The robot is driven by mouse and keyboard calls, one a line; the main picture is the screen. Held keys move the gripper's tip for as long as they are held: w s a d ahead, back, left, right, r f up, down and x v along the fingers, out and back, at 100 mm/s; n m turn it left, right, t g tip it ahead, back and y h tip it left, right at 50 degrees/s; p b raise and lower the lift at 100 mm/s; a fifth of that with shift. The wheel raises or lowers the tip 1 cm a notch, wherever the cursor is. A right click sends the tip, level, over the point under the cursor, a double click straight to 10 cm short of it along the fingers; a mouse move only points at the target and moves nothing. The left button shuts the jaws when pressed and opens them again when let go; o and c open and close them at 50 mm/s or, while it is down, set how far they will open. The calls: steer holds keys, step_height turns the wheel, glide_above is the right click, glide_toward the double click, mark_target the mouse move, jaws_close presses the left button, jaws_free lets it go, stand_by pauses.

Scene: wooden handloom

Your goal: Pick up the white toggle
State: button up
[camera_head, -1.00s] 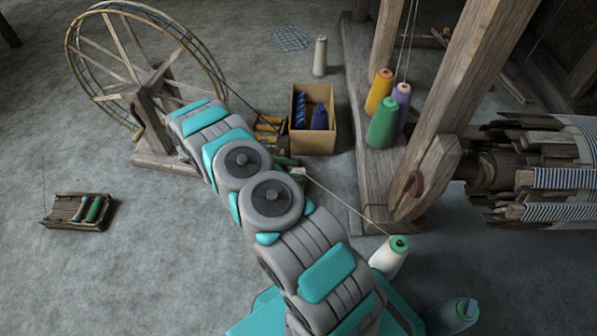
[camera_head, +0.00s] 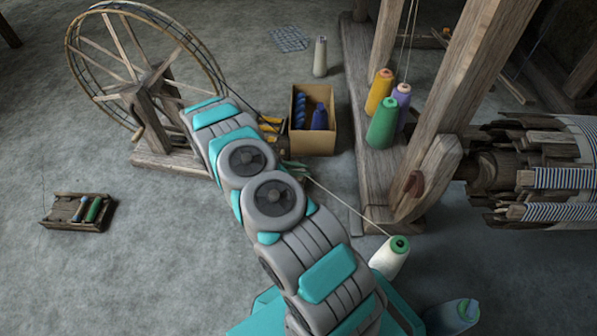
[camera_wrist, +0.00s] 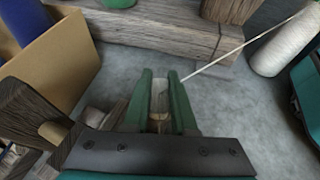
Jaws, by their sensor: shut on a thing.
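A white thread (camera_wrist: 218,59) runs from the fingers to a white yarn cone (camera_wrist: 288,45) at the upper right. In the head view my gripper (camera_head: 295,170) shows only as small green tips past my arm. The toggle cannot be made out there. The thread (camera_head: 345,205) stretches from there to the white cone (camera_head: 389,258).
A cardboard box (camera_head: 332,135) with blue yarn stands just behind my gripper. The spinning wheel (camera_head: 165,120) is at the left, the loom's wooden beam (camera_head: 365,170) at the right. A small wooden tray (camera_head: 62,226) lies far left.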

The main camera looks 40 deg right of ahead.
jaws_close()
steer(key=shift+r, duration=0.1)
